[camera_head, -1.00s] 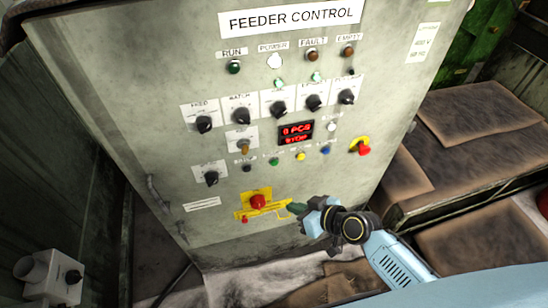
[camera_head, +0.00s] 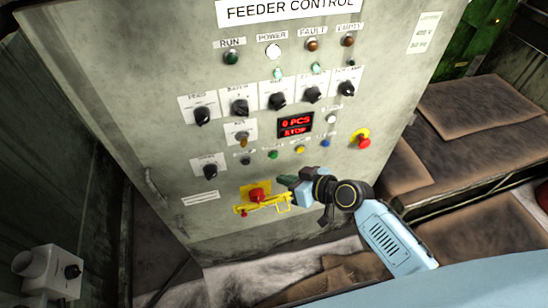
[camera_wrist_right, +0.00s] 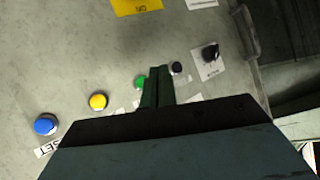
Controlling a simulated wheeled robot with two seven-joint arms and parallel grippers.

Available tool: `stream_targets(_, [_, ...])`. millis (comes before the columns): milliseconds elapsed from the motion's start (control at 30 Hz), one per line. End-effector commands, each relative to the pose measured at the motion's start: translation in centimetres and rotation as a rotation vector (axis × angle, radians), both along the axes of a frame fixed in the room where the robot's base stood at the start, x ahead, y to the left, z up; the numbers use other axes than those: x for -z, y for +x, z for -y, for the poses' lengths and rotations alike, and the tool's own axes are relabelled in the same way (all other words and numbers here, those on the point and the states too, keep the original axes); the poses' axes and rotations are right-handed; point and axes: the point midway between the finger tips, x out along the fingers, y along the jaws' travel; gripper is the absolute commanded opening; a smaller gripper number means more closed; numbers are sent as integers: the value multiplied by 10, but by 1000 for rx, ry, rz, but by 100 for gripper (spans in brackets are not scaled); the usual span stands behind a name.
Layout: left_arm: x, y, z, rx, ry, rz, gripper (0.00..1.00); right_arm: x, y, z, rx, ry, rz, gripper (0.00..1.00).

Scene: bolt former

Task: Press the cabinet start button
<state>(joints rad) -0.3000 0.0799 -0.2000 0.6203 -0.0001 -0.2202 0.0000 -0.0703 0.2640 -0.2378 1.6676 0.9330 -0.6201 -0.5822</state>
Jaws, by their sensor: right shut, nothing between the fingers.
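The grey cabinet (camera_head: 120,100) headed FEEDER CONTROL stands in front of me. A small green button (camera_head: 272,154) sits in the lower button row, between a black button (camera_head: 245,161) and a yellow button (camera_head: 299,149); its label is too small to read. My right gripper (camera_head: 284,182) is shut and empty, below the green button in the head view. In the right wrist view its closed fingers (camera_wrist_right: 157,75) partly overlap the edge of the green button (camera_wrist_right: 140,82). I cannot tell whether they touch the panel. My left gripper is not in view.
A blue button (camera_head: 325,142) ends the row. A red mushroom button (camera_head: 257,195) with a yellow guard lies below; another red knob (camera_head: 363,142) is at right. The display (camera_head: 296,125) reads 0 PCS, STOP. Black rotary knobs (camera_head: 240,107) stick out above.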

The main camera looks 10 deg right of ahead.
Motion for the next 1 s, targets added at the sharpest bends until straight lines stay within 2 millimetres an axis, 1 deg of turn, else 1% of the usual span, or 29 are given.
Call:
stream_targets(33, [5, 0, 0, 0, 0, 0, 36, 1, 9, 0, 1, 1, 2, 0])
stream_targets(200, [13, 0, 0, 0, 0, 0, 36, 2, 30, -1, -1, -1, 2, 0])
stream_targets(400, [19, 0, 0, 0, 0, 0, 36, 1, 44, -2, -1, -1, 0, 0])
stream_targets(533, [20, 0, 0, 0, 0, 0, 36, 1, 47, -2, -1, -1, 0, 0])
stream_targets(1000, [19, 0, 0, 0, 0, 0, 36, 0, 47, -2, 0, -1, -1, 0])
